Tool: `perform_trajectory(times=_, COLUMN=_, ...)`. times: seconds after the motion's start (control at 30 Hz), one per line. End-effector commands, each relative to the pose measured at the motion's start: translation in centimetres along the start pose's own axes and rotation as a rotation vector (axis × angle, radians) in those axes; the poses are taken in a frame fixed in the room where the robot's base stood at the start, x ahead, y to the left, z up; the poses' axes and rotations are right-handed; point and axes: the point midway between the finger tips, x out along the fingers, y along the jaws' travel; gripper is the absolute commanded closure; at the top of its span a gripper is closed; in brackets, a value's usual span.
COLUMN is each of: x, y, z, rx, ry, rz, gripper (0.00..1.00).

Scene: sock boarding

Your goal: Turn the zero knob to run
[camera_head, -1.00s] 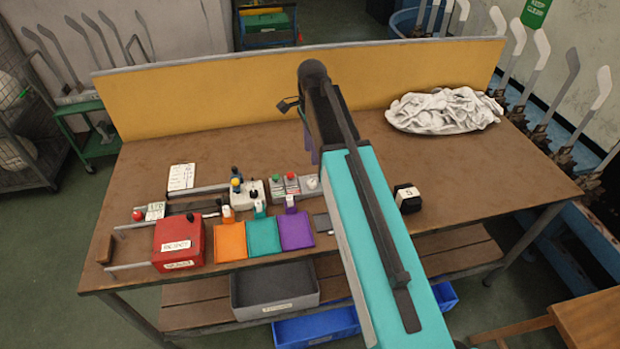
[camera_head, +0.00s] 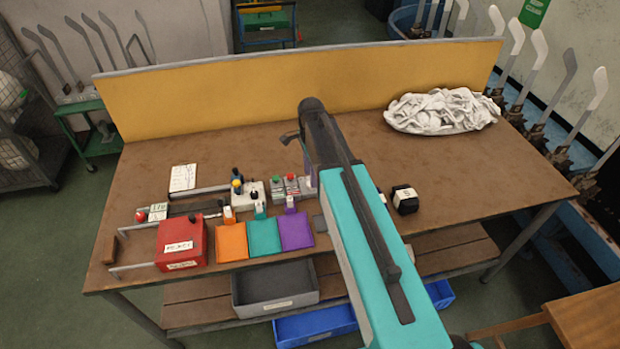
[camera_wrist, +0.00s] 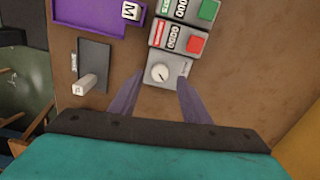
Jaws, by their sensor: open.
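The zero knob (camera_wrist: 160,72) is a round white dial with a dark pointer mark on a small light-grey box (camera_wrist: 155,82) in the wrist view. My gripper (camera_wrist: 160,77) is open, with its two purple fingers on either side of the knob box. The knob shows between the fingertips; I cannot tell whether they touch the box. The dial's small print is too blurred to read. In the head view my arm hides most of the knob box and gripper.
Counter boxes with a red button (camera_wrist: 195,45) and a green button (camera_wrist: 208,9) adjoin the knob box. A dark plate (camera_wrist: 94,55) with a white handle lies left of it. A black cube (camera_head: 405,199) and a white sock pile (camera_head: 442,110) lie to the right on the table.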

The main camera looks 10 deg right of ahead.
Motion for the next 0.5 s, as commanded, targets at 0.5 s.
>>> perform_trajectory(times=0.5, x=3.2, y=0.0, z=0.1, rx=-0.001, ry=0.0, rz=0.0, gripper=0.57)
